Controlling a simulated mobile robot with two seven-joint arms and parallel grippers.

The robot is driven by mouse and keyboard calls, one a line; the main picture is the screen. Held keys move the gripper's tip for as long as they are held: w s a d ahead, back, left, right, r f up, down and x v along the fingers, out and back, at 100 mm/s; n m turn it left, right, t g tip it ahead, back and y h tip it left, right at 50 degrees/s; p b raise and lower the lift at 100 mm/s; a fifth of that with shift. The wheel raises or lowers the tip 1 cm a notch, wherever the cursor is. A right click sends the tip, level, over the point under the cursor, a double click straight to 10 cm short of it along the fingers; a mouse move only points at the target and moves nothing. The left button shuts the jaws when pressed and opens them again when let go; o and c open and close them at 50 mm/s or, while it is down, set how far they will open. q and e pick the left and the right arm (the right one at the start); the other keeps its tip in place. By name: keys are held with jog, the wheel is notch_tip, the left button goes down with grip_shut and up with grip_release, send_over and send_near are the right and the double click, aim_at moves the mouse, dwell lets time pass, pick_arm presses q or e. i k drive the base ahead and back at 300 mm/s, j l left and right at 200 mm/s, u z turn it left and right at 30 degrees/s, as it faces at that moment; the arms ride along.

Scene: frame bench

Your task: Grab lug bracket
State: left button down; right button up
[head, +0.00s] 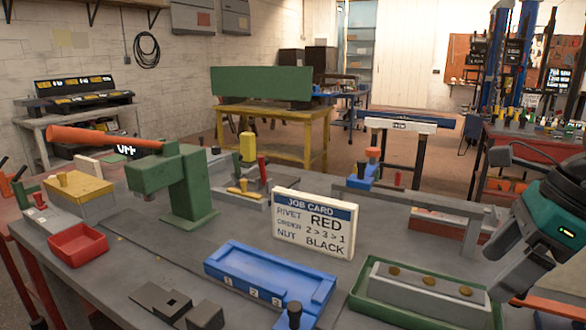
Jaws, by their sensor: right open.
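I cannot say for sure which part is the lug bracket. A likely one is a dark grey plate with a raised, notched block (165,301), lying on the bench at the front left of the head view. A second dark grey block (205,316) lies just right of it. My right gripper (497,291) comes in from the right edge, pointing down beside the green tray (365,306). It is open, its fingertips are hard to make out, and it is well apart from the dark grey parts. My left gripper is not in view.
A blue fixture (225,257) marked 1, 2, 3 lies mid-front, with a dark knob (294,313) near it. The tray holds a grey bar (415,294) with brass discs. A job card (313,223), green press (188,190) and red bin (78,245) stand around.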

aim_at(175, 308)
jog(key=k, duration=1.25)
